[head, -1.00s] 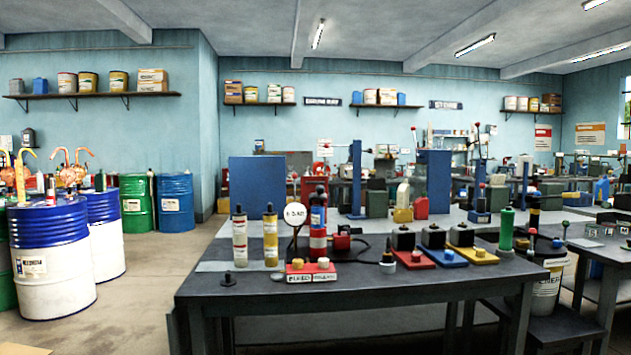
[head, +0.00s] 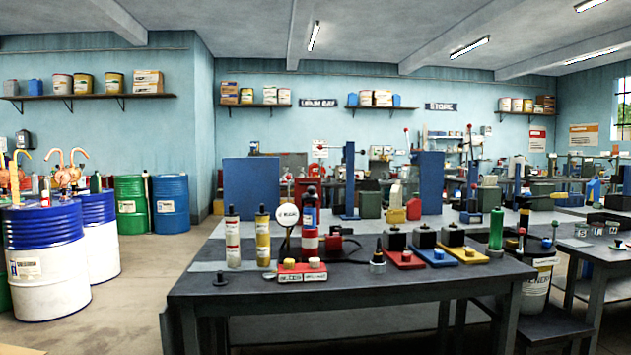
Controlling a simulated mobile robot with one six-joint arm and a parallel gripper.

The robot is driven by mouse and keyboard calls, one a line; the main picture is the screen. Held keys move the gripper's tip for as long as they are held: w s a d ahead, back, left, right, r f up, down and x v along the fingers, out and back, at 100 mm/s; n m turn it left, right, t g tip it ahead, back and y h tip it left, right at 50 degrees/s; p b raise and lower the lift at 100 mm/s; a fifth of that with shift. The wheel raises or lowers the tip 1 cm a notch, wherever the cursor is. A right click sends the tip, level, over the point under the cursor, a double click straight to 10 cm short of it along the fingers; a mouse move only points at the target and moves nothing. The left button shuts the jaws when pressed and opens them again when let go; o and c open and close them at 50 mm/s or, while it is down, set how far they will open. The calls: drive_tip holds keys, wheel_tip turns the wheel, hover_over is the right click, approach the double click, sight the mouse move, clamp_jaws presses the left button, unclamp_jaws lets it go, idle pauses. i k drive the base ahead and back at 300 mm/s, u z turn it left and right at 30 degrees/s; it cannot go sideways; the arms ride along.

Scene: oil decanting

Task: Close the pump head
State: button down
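Copper-coloured hand pumps (head: 68,178) with curved spouts stand over the drums at the far left. A second pump with a yellow curved spout (head: 16,172) is closer to the left picture edge. I cannot tell which part is the pump head, or whether it is open or closed. A blue-and-white drum (head: 45,268) stands in front, with another blue-and-white drum (head: 100,245) behind it. My gripper is not in view.
A dark workbench (head: 345,288) fills the middle, holding a white-faced round gauge (head: 286,216), a red block with two knobs (head: 301,271) and several coloured blocks. Green (head: 131,205) and blue drums (head: 170,203) stand behind. Bare floor (head: 140,285) lies between drums and bench.

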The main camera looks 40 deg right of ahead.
sight(310, 194)
drive_tip(key=z, duration=0.05)
drive_tip(key=i, duration=0.9)
drive_tip(key=u, duration=0.05)
